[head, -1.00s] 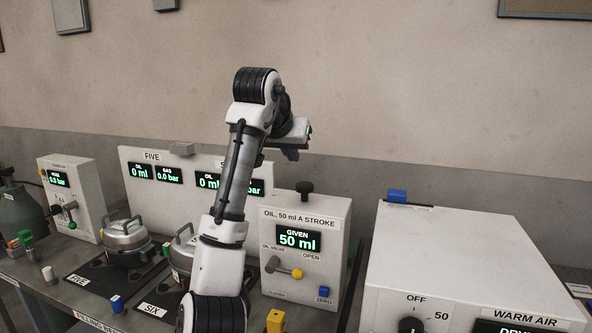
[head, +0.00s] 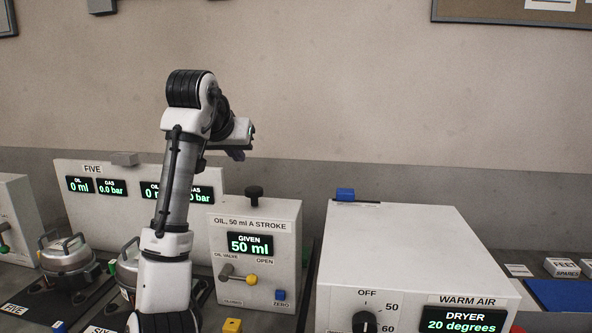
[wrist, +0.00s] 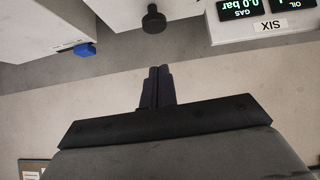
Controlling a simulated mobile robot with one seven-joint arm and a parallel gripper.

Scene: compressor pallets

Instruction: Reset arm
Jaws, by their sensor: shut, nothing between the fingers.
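My arm rises in front of the bench in the head view, bent at the top. My gripper (head: 236,153) is at its end, up above the oil box and clear of everything. In the wrist view my gripper's two dark fingers (wrist: 157,88) lie together, with nothing between them. The white oil box (head: 255,255) reads GIVEN 50 ml. Its valve lever with a yellow knob (head: 251,279) points right, towards the side under OPEN. My arm hides part of the display panel (head: 120,215) and the compressor at SIX.
The warm air dryer (head: 420,250) stands at the right, reading 20 degrees, with a blue block (head: 345,194) on its back corner. A compressor (head: 66,262) sits at FIVE on the left. A black knob (head: 254,192) tops the oil box. Open air surrounds my gripper.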

